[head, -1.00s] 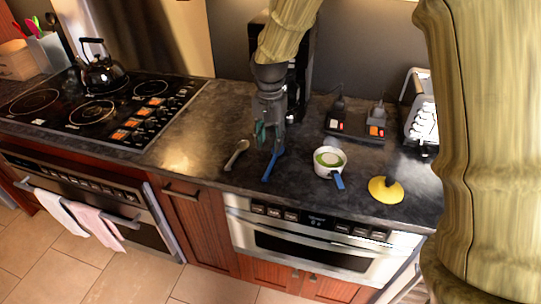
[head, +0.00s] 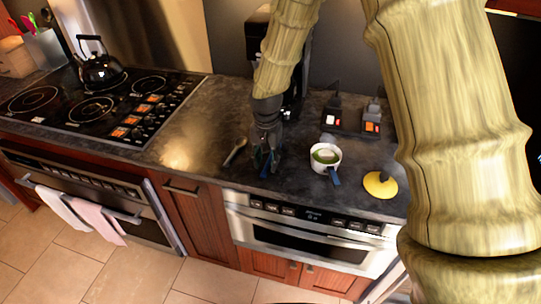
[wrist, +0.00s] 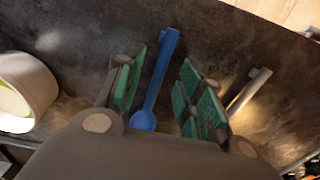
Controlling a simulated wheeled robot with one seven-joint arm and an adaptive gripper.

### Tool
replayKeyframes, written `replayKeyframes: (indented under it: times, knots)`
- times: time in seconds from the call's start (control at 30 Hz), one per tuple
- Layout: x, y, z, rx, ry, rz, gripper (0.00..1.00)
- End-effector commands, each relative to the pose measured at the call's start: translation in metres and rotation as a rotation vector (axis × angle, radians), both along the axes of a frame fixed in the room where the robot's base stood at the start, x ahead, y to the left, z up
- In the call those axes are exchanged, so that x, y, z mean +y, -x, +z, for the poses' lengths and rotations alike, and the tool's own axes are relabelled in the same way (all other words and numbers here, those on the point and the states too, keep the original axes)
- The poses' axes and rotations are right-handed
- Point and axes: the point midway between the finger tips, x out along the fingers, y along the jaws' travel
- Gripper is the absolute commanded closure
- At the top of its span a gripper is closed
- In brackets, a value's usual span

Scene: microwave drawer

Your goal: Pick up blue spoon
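The blue spoon (wrist: 156,80) lies on the dark counter in the wrist view, between the two green-padded fingers of my gripper (wrist: 168,90). Clear gaps show between the spoon and both fingers. The bowl end is nearest the palm and the handle points away. In the head view, my gripper (head: 266,160) is low over the counter and hides most of the blue spoon (head: 265,172). My gripper is open and holds nothing.
A light spoon (head: 235,151) lies close on the left. A white pot (head: 326,157) with a blue handle stands on the right, with a yellow lid (head: 380,184) beyond it. A coffee machine (head: 257,50) stands behind. The counter toward the stove (head: 100,105) is clear.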

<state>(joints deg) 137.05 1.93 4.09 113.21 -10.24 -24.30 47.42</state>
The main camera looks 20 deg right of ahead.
Motion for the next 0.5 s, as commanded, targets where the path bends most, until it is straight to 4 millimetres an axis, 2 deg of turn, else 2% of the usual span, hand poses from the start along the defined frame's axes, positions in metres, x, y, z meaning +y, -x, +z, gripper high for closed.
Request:
replayKeyframes:
  times: [0.2, 0.5]
  knots:
    - [0.0000, 0.0002, -0.0111, 0.000, 0.000, 0.001, 0.62]
    - [0.0001, 0.0001, -0.0119, 0.000, 0.000, 0.001, 0.62]
